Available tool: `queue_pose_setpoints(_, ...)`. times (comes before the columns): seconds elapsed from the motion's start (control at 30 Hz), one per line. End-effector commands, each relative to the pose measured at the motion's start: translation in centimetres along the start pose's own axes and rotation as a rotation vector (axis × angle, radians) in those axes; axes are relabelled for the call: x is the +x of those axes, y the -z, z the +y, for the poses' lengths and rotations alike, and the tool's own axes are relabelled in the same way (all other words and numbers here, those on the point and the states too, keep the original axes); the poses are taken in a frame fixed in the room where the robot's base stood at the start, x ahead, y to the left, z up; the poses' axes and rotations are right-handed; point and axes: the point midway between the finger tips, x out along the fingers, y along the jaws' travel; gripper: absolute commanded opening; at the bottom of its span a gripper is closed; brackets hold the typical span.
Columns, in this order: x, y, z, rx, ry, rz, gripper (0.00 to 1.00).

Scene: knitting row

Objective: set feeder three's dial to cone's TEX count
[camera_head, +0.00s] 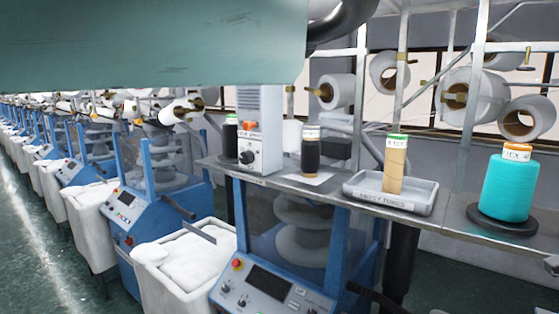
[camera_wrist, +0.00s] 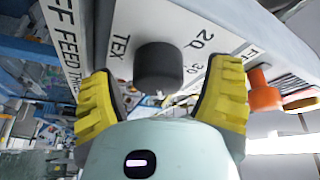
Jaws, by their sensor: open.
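The feeder box (camera_head: 258,148) is a pale panel with a black dial (camera_head: 247,157) low on its front. In the wrist view the dial (camera_wrist: 158,66) is a dark round knob, with "TEX", "20" and "30" printed around it and "OFF" and "FEED THREE" at the left. Its pointer mark is not visible. My gripper (camera_wrist: 161,88) is open, with its yellow fingers on either side of the knob and no clear contact. A black cone (camera_head: 311,155) with a white-topped label stands right of the box; its print is too small to read.
A teal cone (camera_head: 507,187) with an orange-banded TEX label stands on a black disc at right. A tan tube (camera_head: 394,165) stands in a grey tray (camera_head: 423,208). A dark green-topped cone (camera_head: 230,138) is left of the box. An orange part (camera_wrist: 264,92) juts out beside my right finger.

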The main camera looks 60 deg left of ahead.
Motion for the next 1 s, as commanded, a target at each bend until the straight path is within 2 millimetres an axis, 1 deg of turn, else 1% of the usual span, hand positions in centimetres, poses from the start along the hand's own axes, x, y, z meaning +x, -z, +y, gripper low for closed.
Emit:
queue_pose_setpoints(0.23,-0.2,0.0,0.0,0.001,0.0,0.0,0.79)
queue_pose_setpoints(0.37,-1.1,-0.2,0.0,0.002,0.0,-0.002,0.79)
queue_pose_setpoints(0.57,-3.5,-0.1,-0.1,0.001,0.0,-0.002,0.79)
queue_pose_setpoints(1.0,-9.7,-0.2,0.1,-0.005,-0.002,-0.005,0.79)
